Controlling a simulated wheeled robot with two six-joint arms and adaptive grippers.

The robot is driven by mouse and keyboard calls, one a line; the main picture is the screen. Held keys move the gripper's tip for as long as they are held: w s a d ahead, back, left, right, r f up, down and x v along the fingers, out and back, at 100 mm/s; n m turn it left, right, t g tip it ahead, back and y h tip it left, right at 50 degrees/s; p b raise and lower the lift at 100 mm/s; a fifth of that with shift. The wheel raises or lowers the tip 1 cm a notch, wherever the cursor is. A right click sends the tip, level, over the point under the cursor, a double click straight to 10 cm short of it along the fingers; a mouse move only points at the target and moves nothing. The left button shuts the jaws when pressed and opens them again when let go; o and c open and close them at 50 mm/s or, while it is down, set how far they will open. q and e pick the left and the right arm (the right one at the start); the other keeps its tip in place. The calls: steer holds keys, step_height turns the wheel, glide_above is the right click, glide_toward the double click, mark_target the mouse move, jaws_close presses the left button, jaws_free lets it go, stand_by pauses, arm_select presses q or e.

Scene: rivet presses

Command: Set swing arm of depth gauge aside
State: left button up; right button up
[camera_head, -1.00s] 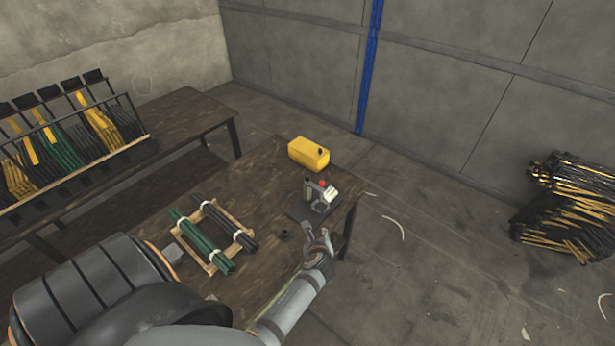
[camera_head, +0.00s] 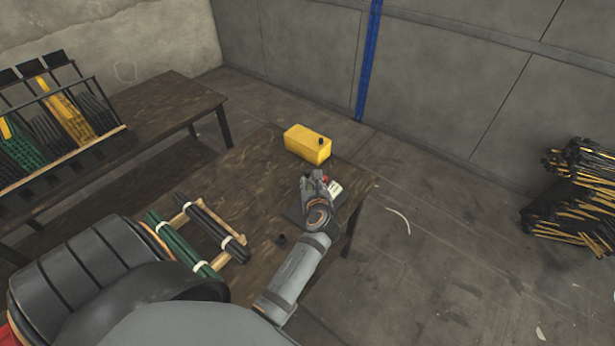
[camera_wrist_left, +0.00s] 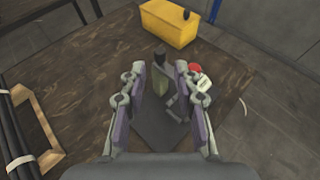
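My right gripper is not in view.
A dark base plate (camera_wrist_left: 157,138) lies under the press. A yellow canister (camera_head: 307,145) stands behind it. The table's right edge is close.

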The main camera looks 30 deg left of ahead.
mark_target(308, 171)
arm_select(q)
steer(key=x, duration=0.6)
steer(key=f+x, duration=0.1)
steer(key=x, duration=0.5)
steer(key=shift+s+d+f, duration=0.15)
steer(key=shift+d, duration=0.1)
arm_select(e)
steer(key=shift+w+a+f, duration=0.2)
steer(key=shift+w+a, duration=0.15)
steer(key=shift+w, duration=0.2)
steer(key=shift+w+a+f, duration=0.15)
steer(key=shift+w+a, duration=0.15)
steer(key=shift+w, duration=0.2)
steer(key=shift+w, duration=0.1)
arm_select(q)
steer(key=shift+c, duration=0.5)
jaws_close()
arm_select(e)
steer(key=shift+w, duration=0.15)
